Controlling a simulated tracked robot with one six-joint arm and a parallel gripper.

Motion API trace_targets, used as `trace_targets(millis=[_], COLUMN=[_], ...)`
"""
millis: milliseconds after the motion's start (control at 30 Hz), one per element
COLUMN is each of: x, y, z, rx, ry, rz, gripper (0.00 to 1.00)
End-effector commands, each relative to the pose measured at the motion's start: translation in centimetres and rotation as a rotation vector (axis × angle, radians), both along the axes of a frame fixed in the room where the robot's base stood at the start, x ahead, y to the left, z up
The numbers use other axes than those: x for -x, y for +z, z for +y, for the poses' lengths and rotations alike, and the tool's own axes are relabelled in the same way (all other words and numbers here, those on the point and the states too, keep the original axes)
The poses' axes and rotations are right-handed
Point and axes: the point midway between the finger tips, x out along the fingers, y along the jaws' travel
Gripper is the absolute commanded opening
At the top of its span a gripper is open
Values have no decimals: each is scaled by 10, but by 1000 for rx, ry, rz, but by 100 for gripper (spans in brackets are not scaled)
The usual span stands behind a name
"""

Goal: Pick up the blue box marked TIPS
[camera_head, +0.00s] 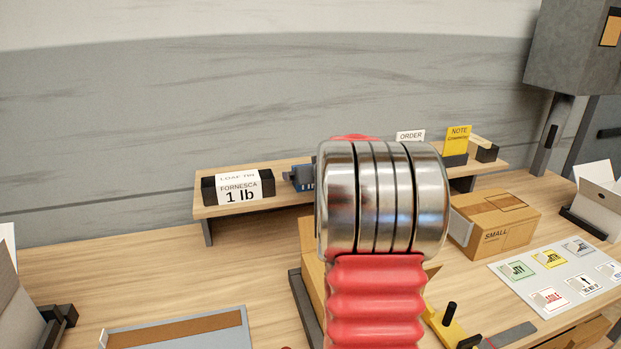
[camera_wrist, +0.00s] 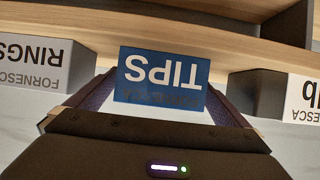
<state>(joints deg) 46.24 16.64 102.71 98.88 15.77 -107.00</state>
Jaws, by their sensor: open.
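The blue box marked TIPS (camera_wrist: 161,76) is in the middle of the wrist view, its lettering upside down there. In the head view, a small part of a blue box (camera_head: 305,186) shows on the shelf, mostly hidden behind my arm. My gripper (camera_wrist: 160,97) is open, with one finger on each side of the blue box in the wrist view. I cannot tell whether either finger touches it.
A box marked RINGS (camera_wrist: 32,64) stands on the blue box's other side. A cardboard box marked SMALL (camera_head: 493,222) and a label sheet (camera_head: 530,290) lie right.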

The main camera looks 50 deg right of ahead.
Motion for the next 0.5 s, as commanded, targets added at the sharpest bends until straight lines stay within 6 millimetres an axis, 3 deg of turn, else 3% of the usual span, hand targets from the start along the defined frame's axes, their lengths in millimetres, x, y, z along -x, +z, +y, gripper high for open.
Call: trace_targets(millis=[200, 500], x=[-17, -19], y=[-10, -11], z=[-9, -10], rx=[-2, 0], ry=[0, 0], rz=[0, 0], gripper=[100, 100])
